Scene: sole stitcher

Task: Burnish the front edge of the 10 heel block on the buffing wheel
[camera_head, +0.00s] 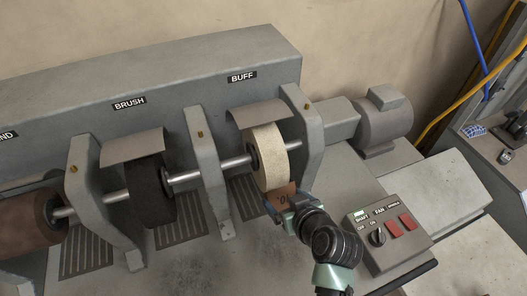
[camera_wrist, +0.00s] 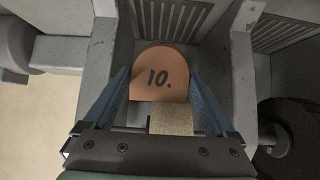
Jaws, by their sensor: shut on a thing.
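The 10 heel block (camera_head: 286,191) is a small brown piece with one rounded end and one straight edge, marked "10.". It also shows in the wrist view (camera_wrist: 160,78), number up, with the straight edge towards my gripper's palm. My gripper (camera_wrist: 158,90) is shut on its sides with blue finger pads. In the head view my gripper (camera_head: 285,205) is at the lower front of the cream buffing wheel (camera_head: 268,150), under the BUFF label. In the wrist view the wheel (camera_wrist: 172,121) meets the block's straight edge; I cannot tell whether they touch.
A dark brush wheel (camera_head: 150,190) and a brown sanding drum (camera_head: 30,218) share the shaft to the left. Grey brackets (camera_head: 205,165) stand between wheels. A control box (camera_head: 388,235) with a lit green indicator and red switches is at right. A motor (camera_head: 383,120) is behind.

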